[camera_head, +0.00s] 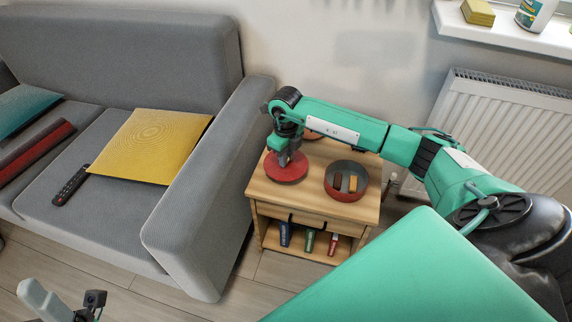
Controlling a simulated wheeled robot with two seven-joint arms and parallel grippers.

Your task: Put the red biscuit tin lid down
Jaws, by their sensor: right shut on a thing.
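The red biscuit tin lid (286,173) is a round red disc at the left of the wooden side table's top. My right gripper (285,158) is directly over it, shut on it from above. The lid lies flat at or very near the table top; I cannot tell whether it touches. The open red tin (345,196) stands to its right with brown and yellow pieces inside. My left gripper (75,310) shows only in part at the bottom left edge, and its fingers are unclear.
The side table (300,206) has a drawer and a lower shelf with several small items (310,240). A grey sofa (190,215) with a yellow cushion (150,145) and remote (71,186) is left. A radiator (500,130) is right. A round brownish item (313,135) is partly hidden behind my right arm.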

